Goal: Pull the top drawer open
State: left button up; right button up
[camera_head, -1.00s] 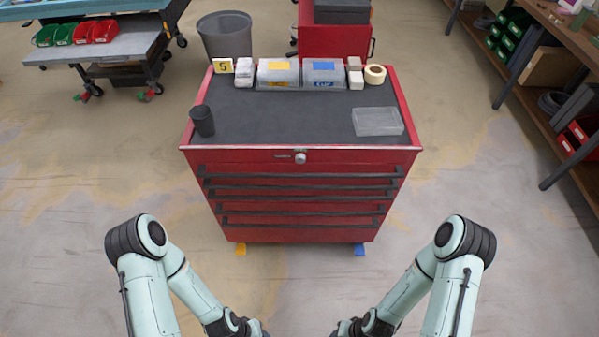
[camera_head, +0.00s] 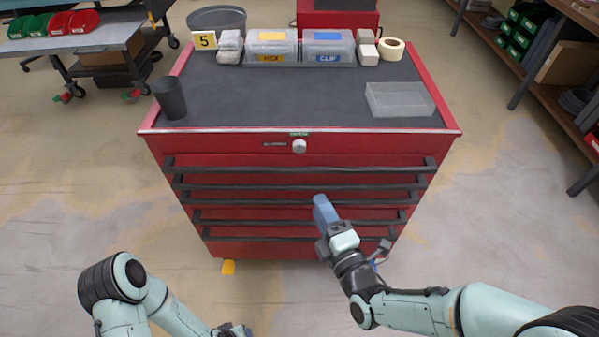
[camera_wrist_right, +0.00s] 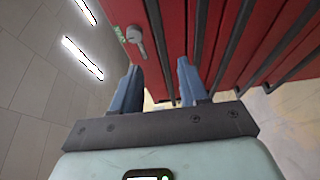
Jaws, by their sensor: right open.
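The red tool cabinet (camera_head: 220,145) stands in front of me with its drawers shut. The top drawer's long black handle (camera_head: 240,163) runs across the front below the lock (camera_head: 299,146). My right gripper (camera_head: 322,206) is in front of the cabinet, lower than the top handle in the picture, and holds nothing. In the right wrist view its two blue-grey fingers (camera_wrist_right: 158,80) are apart, with the lock (camera_wrist_right: 135,36) and the top handle (camera_wrist_right: 200,40) beyond them. My left gripper (camera_head: 236,332) is at the bottom edge, partly cut off; its jaws are unclear.
On the cabinet top are a black cup (camera_head: 170,98), a clear tray (camera_head: 400,99), two labelled bins (camera_head: 272,46), and a tape roll (camera_head: 391,49). Several lower handles (camera_head: 230,182) lie close under the top one. A shelf (camera_head: 545,60) stands at right.

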aim_at(301, 172)
jog(key=b+x, duration=0.2)
jog(key=x, duration=1.1)
pick_arm(q)
jog(key=s+f+g, duration=0.1)
jog(key=s+f, duration=0.2)
jog(key=s, duration=0.1)
jog(key=shift+s+a+f+g, duration=0.3)
jog(key=shift+s+f, duration=0.05)
jog(key=shift+f, duration=0.05)
pick_arm(e)
jog(key=shift+s, duration=0.1)
grip_shut()
